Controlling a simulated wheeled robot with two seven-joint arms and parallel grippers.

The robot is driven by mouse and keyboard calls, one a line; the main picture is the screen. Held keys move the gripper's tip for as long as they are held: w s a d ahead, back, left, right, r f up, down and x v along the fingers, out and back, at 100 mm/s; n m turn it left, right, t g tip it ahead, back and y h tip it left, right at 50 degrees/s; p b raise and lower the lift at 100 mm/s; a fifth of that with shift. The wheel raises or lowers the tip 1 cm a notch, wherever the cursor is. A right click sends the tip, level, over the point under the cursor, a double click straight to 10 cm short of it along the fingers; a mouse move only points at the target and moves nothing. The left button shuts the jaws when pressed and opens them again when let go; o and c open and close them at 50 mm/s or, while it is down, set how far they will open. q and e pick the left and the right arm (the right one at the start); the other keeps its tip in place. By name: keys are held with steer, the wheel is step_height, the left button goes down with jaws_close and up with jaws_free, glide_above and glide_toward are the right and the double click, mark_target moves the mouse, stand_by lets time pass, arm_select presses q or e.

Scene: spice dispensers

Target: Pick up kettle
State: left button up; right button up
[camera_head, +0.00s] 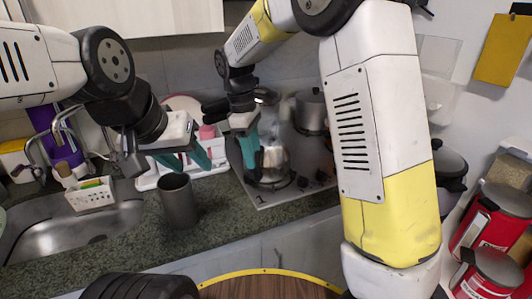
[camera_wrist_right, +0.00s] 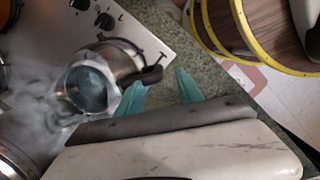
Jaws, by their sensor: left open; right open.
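The kettle (camera_head: 273,162) is shiny metal and stands on the stove in the head view, partly hidden behind my right gripper (camera_head: 249,160). In the right wrist view the kettle (camera_wrist_right: 97,82) is at the left, with its round top towards the camera and its black handle (camera_wrist_right: 152,75) pointing right. The teal fingers of my right gripper (camera_wrist_right: 160,82) are apart, and the handle's end lies close to their tips. I cannot tell whether they touch. My left gripper (camera_head: 188,162) is open and empty above the counter, behind the grey cup.
A dark grey cup (camera_head: 179,202) stands on the green counter below my left gripper. A pot (camera_head: 311,110) is at the back of the stove (camera_head: 300,182). A white basket (camera_head: 92,195) sits by the sink (camera_head: 75,232). Pale steam shows left of the kettle in the wrist view.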

mark_target(257, 182)
steer(key=f, duration=0.4)
steer(key=d+f, duration=0.1)
steer(key=f, duration=0.1)
jaws_close()
steer(key=shift+w+r, duration=0.1)
stand_by(1.2)
